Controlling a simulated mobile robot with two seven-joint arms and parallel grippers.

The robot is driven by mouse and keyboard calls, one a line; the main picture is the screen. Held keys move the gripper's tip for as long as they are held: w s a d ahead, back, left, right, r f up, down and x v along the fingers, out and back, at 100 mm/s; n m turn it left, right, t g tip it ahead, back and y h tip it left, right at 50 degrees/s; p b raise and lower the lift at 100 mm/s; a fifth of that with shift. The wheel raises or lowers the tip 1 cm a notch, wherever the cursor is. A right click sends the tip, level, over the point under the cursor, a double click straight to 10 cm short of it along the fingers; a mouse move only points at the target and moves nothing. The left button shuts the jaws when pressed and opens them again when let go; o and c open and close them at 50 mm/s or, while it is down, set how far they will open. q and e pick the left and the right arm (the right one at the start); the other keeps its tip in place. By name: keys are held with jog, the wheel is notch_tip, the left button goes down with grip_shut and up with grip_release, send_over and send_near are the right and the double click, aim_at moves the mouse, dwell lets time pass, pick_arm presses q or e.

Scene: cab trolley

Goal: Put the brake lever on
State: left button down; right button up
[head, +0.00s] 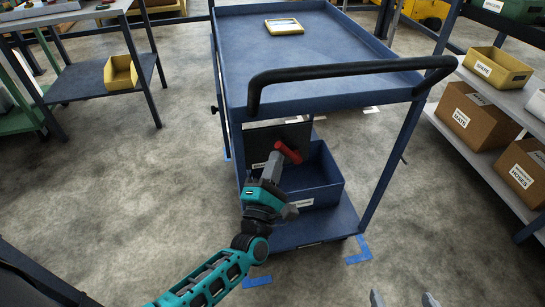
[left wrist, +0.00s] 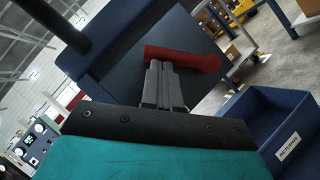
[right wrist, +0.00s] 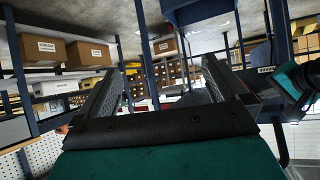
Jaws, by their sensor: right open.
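The red brake lever (head: 289,152) is at the near end of the blue trolley (head: 340,70), in front of a dark panel (head: 262,138) under the top deck. It also shows in the left wrist view (left wrist: 195,60), lying across just beyond my fingertips. My left gripper (head: 277,158) has its fingers together at the lever, overlapping its lower edge in the left wrist view. Whether they touch it I cannot tell. My right gripper (head: 402,297) is open and empty, low over the floor at the bottom of the head view.
A blue bin (head: 322,185) sits on the trolley's lower shelf, right beside my left gripper. The black push handle (head: 350,68) spans above. A yellow device (head: 284,26) lies on the top deck. Shelves with boxes (head: 470,115) stand right.

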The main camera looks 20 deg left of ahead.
aim_at(288, 151)
pick_arm(q)
jog(key=r+m+p, duration=0.1)
jog(key=m+g+p, duration=0.1)
jog(key=p, duration=0.1)
jog(key=d+r+m+h+p, duration=0.1)
jog(key=shift+w+r, duration=0.3)
jog(key=m+p, duration=0.1)
jog(key=m+g+p, duration=0.1)
jog(key=w+d+m+g+p, duration=0.1)
jog(key=shift+d+r+h+p, duration=0.1)
jog(key=shift+r+h+p, duration=0.2)
jog(key=shift+h+p, duration=0.1)
jog(key=shift+d, duration=0.15)
pick_arm(e)
notch_tip(288, 151, up, 7)
jog(key=s+d, duration=0.1)
jog(key=d, duration=0.1)
jog(key=shift+f+h, duration=0.2)
jog(key=shift+h, duration=0.1)
pick_arm(q)
jog(key=shift+w+d+r, duration=0.1)
jog(key=shift+w, duration=0.05)
pick_arm(e)
jog(key=shift+d, duration=0.1)
jog(key=shift+s+f, duration=0.1)
